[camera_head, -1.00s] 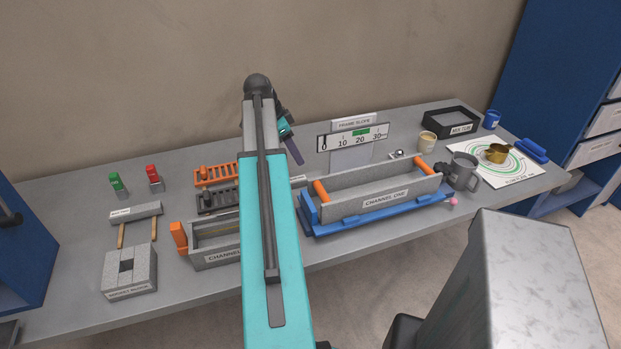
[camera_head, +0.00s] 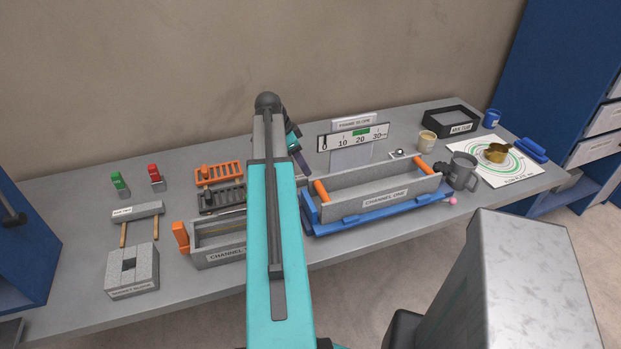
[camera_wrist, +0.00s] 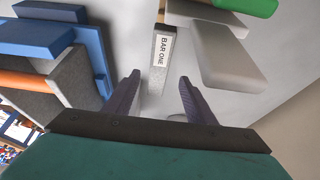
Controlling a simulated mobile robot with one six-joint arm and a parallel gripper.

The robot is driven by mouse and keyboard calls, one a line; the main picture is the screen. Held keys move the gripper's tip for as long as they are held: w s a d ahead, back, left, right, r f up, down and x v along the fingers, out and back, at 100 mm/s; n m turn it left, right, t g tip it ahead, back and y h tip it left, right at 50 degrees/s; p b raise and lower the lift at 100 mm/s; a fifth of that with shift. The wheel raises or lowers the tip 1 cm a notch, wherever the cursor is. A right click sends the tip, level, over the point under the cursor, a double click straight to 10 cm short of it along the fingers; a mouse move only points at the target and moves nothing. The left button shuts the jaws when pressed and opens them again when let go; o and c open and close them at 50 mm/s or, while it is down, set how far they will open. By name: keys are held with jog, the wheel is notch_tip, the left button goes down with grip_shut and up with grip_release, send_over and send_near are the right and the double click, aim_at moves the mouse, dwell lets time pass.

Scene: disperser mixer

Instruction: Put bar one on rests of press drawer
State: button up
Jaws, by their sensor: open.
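Bar one (camera_wrist: 158,75) is a slim grey bar with a white "BAR ONE" label. In the wrist view it runs from the top down between my fingers. My gripper (camera_wrist: 160,82) is open, with one purple finger on each side of the bar and visible gaps to it. In the head view my gripper (camera_head: 300,160) is mostly hidden behind my arm, left of the slope gauge. The arm also covers most of bar one's area there. I cannot make out a press drawer or its rests in either view.
Channel one (camera_head: 378,192) lies on a blue base right of my arm; another channel (camera_head: 215,243) is left. The slope gauge (camera_head: 352,138) stands behind. A pale block (camera_wrist: 222,52) lies right of the bar. At far left, a grey bar (camera_head: 137,212) touches two wooden sticks.

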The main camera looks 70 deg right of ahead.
jog(key=shift+s+f, duration=0.1)
jog(key=shift+p+x, duration=0.8)
jog(key=shift+x, duration=0.35)
jog(key=shift+p+x, duration=0.35)
jog(key=shift+x, duration=1)
grip_shut()
